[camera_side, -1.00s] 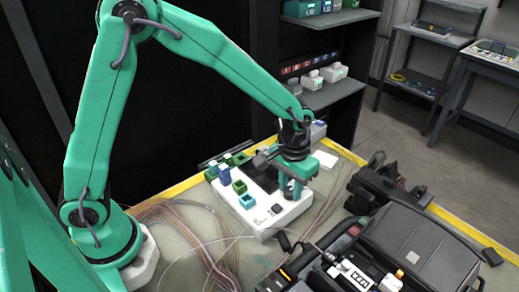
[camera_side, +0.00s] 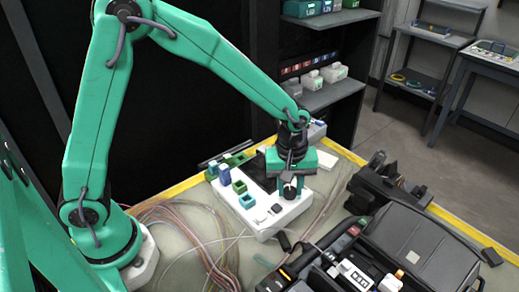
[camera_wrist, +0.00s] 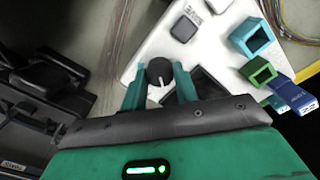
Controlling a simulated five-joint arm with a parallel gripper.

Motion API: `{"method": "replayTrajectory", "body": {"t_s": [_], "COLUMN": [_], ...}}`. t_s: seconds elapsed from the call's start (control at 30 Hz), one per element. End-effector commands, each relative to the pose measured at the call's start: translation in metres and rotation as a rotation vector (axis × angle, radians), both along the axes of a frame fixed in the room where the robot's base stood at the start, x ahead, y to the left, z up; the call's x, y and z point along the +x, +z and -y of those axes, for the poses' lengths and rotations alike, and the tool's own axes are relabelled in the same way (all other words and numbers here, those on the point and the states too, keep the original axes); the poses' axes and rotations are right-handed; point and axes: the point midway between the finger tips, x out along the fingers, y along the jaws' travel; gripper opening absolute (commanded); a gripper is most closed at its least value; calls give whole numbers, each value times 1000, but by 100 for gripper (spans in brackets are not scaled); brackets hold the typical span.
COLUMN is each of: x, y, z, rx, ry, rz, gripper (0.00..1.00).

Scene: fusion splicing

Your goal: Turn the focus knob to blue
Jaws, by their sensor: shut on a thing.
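The focus knob (camera_wrist: 159,70) is a small dark round knob on the white device panel (camera_wrist: 150,42) in the wrist view. A pale pointer line on it points toward the bottom of that view. My gripper (camera_wrist: 158,80) is shut on the knob, one teal finger on each side. In the side view my gripper (camera_side: 290,190) points down over the right part of the white device (camera_side: 262,225), with the dark knob (camera_side: 290,193) between its fingers. I cannot make out any colour marks around the knob.
On the device, a blue block (camera_side: 224,174), a teal square holder (camera_side: 247,200) and a green holder (camera_side: 239,187) stand left of my gripper. A black open case (camera_side: 425,250) lies to the right. Loose fibres (camera_side: 200,230) lie on the left of the table.

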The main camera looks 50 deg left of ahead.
Motion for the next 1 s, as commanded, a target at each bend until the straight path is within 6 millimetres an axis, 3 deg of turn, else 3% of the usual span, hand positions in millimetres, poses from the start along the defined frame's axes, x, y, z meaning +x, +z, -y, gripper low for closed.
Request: {"method": "replayTrajectory", "body": {"t_s": [0.3, 0.77, 0.8, 0.83, 1.0], "x": [0, 0, 0, 0, 0], "y": [0, 0, 0, 0, 0], "z": [-3, -3, -3, -3, -2], "rx": [-8, -9, -9, -8, -9], "ry": [133, 150, 150, 149, 147], "rz": [5, 5, 5, 5, 6], "gripper": [7, 6, 35, 39, 39]}}
